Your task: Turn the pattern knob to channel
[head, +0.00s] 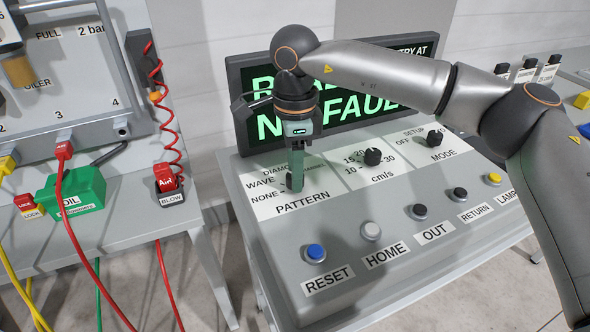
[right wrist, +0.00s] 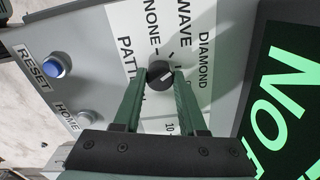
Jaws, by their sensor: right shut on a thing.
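The pattern knob (right wrist: 160,74) is a small round black knob with a white pointer mark, on the grey control panel (head: 385,262). In the head view it is mostly hidden behind my right gripper (head: 295,184), which reaches down onto it from above. In the right wrist view the two green fingers stand on either side of the knob and are shut on it. My left gripper is not in view.
The speed knob (head: 373,157) and mode knob (head: 434,138) stand right of the pattern knob. A row of buttons, with blue RESET (head: 315,252) nearest, lies along the front. A display (head: 345,95) reading NO FAULT stands behind. A hose station (head: 75,200) is at left.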

